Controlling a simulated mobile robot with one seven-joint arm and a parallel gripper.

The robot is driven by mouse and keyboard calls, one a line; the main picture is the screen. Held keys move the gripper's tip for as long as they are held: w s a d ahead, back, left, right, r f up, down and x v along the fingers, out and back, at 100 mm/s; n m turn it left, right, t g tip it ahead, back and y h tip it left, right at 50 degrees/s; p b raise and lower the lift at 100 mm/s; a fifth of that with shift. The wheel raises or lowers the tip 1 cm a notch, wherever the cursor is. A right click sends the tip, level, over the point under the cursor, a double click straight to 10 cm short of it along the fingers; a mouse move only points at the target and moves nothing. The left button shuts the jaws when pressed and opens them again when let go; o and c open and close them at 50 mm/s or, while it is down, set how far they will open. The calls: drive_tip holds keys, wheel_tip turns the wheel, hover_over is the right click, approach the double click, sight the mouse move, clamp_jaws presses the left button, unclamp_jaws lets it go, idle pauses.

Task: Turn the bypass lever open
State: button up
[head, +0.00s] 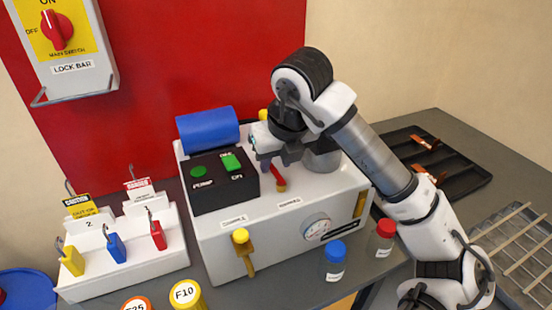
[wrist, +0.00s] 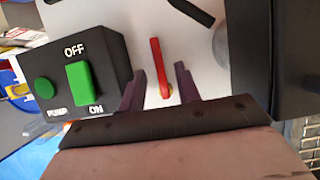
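A red lever (head: 278,176) stands on top of the white bender housing (head: 343,188). In the wrist view the red lever (wrist: 157,62) points away from me, with a yellow part at its base. My gripper (wrist: 159,70) is open, with one dark finger on each side of the lever and a gap to both. In the head view my gripper (head: 268,150) is just behind the lever, and its fingertips are partly hidden. A yellow lever (head: 245,256) hangs on the housing's front face. The label plates are too small to read, so I cannot tell which lever is named bypass.
The black pump box (head: 223,181), with its green switch, stands close left of my gripper. A blue cylinder (head: 208,130) is behind it. A lock stand (head: 130,255) is at left. Blue-capped (head: 334,262) and red-capped (head: 381,239) jars stand in front.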

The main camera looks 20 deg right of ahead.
drive_tip(key=shift+w+f, duration=0.2)
drive_tip(key=shift+f, duration=0.25)
clamp_jaws()
